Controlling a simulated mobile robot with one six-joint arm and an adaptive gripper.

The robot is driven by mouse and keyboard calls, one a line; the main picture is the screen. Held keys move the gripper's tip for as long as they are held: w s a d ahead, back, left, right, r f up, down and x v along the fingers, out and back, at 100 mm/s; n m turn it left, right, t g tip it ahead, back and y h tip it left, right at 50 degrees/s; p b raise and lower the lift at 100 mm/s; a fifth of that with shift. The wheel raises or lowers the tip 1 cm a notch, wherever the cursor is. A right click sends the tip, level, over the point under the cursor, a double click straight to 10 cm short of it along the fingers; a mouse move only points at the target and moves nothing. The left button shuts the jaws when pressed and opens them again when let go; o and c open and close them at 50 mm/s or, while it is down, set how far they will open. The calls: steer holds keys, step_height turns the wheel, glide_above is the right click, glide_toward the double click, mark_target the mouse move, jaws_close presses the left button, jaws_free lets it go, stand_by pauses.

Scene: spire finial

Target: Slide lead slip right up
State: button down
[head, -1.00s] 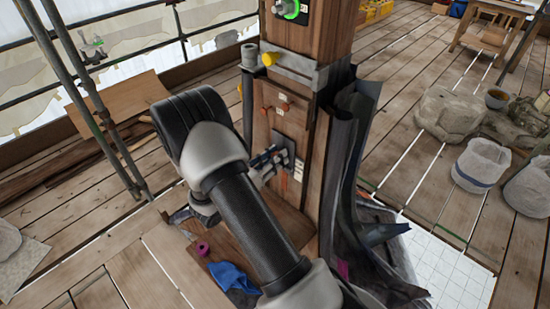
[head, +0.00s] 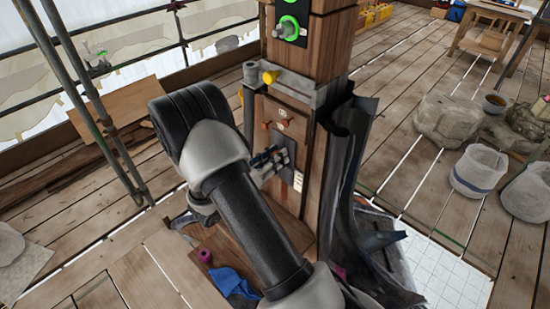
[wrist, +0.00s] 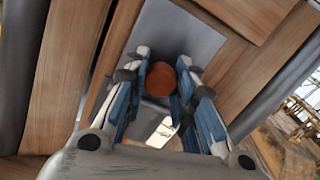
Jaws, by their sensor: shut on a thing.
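The lead slip is a grey plate on the face of the wooden post. It shows in the head view (head: 290,148) and, larger, in the wrist view (wrist: 185,38). A round orange-brown knob (wrist: 161,78) stands out from the slip. My gripper (wrist: 160,88) has its blue-lined fingers on either side of the knob, shut on it. In the head view my gripper (head: 268,160) is at the slip's left side, partly hidden by my arm. A pale label (head: 298,181) shows on the post just below the slip.
Above the slip are a red peg (head: 283,123), a grey clamp band (head: 300,92) with a yellow knob (head: 270,76), and a green-ringed fitting (head: 288,28). Dark sheeting (head: 345,180) hangs close at the post's right. Scaffold poles (head: 85,110) stand left.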

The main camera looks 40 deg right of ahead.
steer(key=shift+w+r, duration=0.1)
steer(key=shift+r, duration=0.2)
steer(key=c, duration=1.7)
jaws_free()
steer(key=o, duration=0.4)
steer(key=shift+f, duration=0.1)
steer(key=shift+a, duration=0.1)
steer(key=s+a, duration=0.1)
steer(key=a, duration=1)
steer(key=shift+a, duration=0.4)
steer(key=shift+s, duration=0.1)
